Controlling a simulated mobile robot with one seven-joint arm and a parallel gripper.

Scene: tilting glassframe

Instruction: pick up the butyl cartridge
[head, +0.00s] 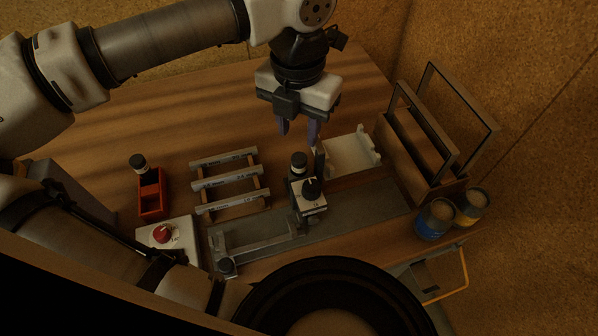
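A dark cylinder with a black cap (137,161) stands upright in a small red holder (152,204) at the left of the bench; it looks like the butyl cartridge, though I read no label. My gripper (298,131) hangs over the middle of the bench, pointing down, well to the right of that holder. Its two bluish fingers are apart, and I see nothing between them. A dark upright device with black knobs (304,190) stands on a grey metal fixture just below and in front of the fingers. How far the fingertips are above it I cannot tell.
A rack of metal bars (230,182) lies between the red holder and the fixture. A white box with a red knob (161,234) sits front left. At right are a white tray (350,156), a wooden rack with frames (418,155) and two cans (435,219). The back left bench is clear.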

